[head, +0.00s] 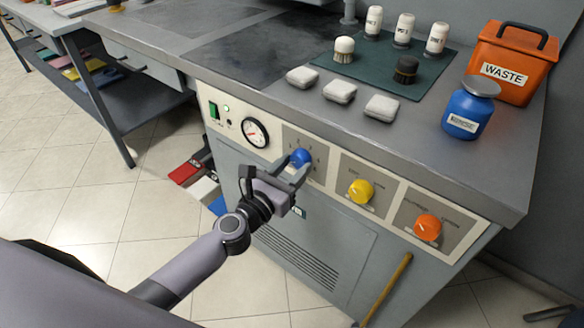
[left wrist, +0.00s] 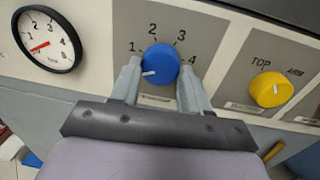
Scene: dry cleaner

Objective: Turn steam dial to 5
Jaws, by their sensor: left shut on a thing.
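The blue steam dial (head: 300,157) is on the front panel of the grey machine. It also shows in the left wrist view (left wrist: 161,60), with a white pointer mark toward the lower left, just below the printed 1. Numbers 1 to 4 show around it; where a 5 would sit is hidden by a finger. My left gripper (head: 294,166) is shut on the blue dial, one finger on each side, as the left wrist view also shows (left wrist: 161,72). My right gripper is not in view.
A pressure gauge (head: 255,132) is left of the dial. A yellow knob (head: 360,191) and an orange knob (head: 427,227) are to its right. Bottles, brushes, a blue jar (head: 468,112) and an orange waste bin (head: 505,68) stand on the counter. A wooden handle (head: 386,287) leans below.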

